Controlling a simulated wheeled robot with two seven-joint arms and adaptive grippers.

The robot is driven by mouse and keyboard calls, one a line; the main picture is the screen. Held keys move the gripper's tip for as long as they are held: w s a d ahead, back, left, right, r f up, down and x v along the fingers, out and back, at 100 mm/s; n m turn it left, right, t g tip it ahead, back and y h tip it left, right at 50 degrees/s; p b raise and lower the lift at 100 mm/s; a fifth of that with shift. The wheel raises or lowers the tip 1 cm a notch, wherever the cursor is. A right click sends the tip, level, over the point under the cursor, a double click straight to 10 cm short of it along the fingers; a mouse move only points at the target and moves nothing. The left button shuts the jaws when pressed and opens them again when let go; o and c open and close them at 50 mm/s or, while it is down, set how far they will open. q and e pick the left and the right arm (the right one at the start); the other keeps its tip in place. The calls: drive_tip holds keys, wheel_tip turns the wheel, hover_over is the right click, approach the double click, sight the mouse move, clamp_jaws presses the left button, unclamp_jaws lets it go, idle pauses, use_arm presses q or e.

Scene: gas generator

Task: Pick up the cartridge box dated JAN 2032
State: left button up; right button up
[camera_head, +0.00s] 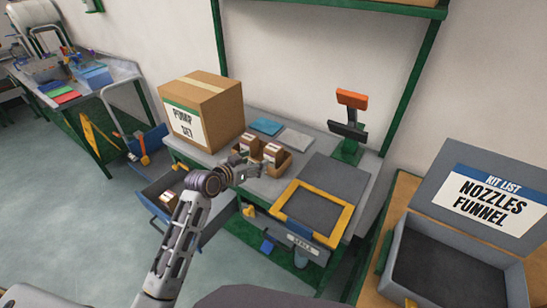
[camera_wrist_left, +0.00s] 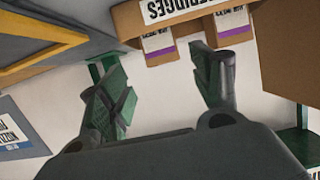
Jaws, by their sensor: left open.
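Two small brown cartridge boxes with white labels, one on the left (camera_head: 250,143) and one on the right (camera_head: 272,153), stand in a cardboard holder (camera_head: 283,165) on the workbench. In the left wrist view they show purple-striped labels, one box (camera_wrist_left: 158,45) beside the other (camera_wrist_left: 232,22), under the word "CARTRIDGES" in part. I cannot read the dates. My left gripper (camera_head: 248,172) is just in front of the holder. Its fingers are spread, with nothing between them in the left wrist view (camera_wrist_left: 160,78). My right gripper is not in view.
A large "PUMP SET" carton (camera_head: 203,105) stands left of the holder. A yellow-framed dark tray (camera_head: 310,212) lies to the right. An open blue drawer (camera_head: 160,186) holds another small labelled box (camera_head: 169,198). An orange-topped device (camera_head: 350,112) stands behind. A "NOZZLES FUNNEL" case (camera_head: 450,262) is at far right.

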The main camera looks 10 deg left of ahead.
sight(269, 153)
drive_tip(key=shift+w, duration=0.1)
use_arm(q)
drive_tip(key=shift+x, duration=4.3)
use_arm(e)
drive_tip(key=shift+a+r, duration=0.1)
use_arm(q)
drive_tip(key=shift+d, duration=0.1)
drive_tip(key=shift+w+d+f+p, duration=0.1)
drive_tip(key=shift+w+d+p, duration=0.15)
drive_tip(key=shift+w, duration=0.4)
drive_tip(key=shift+w+d+p, duration=0.1)
drive_tip(key=shift+w+d, duration=0.15)
drive_tip(key=shift+w, duration=0.4)
drive_tip(key=shift+x, duration=1.25)
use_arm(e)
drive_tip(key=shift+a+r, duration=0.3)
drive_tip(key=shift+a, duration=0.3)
use_arm(q)
drive_tip(key=shift+s, duration=0.1)
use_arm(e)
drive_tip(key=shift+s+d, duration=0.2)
